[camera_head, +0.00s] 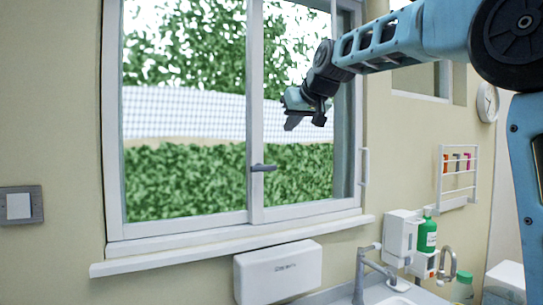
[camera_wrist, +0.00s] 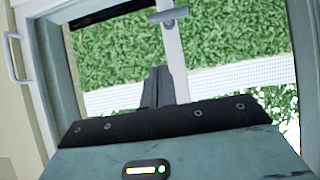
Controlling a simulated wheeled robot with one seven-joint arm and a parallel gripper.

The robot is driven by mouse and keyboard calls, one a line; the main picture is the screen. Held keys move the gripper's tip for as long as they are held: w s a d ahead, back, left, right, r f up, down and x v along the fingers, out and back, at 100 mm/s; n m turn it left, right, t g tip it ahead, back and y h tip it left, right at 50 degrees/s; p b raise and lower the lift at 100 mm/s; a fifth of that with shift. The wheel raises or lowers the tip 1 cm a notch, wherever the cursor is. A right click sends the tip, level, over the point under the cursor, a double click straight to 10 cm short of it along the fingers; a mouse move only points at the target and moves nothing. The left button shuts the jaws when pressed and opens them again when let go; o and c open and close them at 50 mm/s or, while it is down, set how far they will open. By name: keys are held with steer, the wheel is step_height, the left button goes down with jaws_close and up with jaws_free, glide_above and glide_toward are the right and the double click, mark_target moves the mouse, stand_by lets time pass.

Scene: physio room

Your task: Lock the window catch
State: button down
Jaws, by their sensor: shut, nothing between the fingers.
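The window catch (camera_head: 263,167) is a small grey lever on the middle upright of the white-framed window (camera_head: 254,100). Its lever lies about horizontal. In the wrist view the catch (camera_wrist: 168,14) shows at the top edge, with the upright running down from it. My gripper (camera_head: 293,123) is up and to the right of the catch in the head view, in front of the right pane. Its fingers (camera_wrist: 157,82) are shut and empty, pointing toward the upright in the wrist view, apart from the catch.
A white sill (camera_head: 235,243) runs below the window. Under it are a white dispenser box (camera_head: 278,272), a tap (camera_head: 372,265) and a green bottle (camera_head: 427,232). A white pull handle (camera_head: 364,167) stands at the window's right edge. Space before the left pane is clear.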

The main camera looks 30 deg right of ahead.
stand_by(0.3)
steer(key=p, duration=0.4)
glide_above(261, 168)
steer(key=s+d, duration=0.3)
steer(key=d, duration=0.1)
step_height(261, 168, down, 5)
steer(key=shift+w+a+f+p, duration=0.1)
steer(key=shift+w+f+p, duration=0.15)
steer(key=shift+f, duration=0.5)
steer(key=shift+w+d+f+p, duration=0.1)
steer(key=shift+w+f+p, duration=0.15)
steer(key=shift+f, duration=0.5)
steer(key=shift+w+a+f+p, duration=0.15)
steer(key=shift+f+p, duration=0.15)
steer(key=shift+f, duration=0.45)
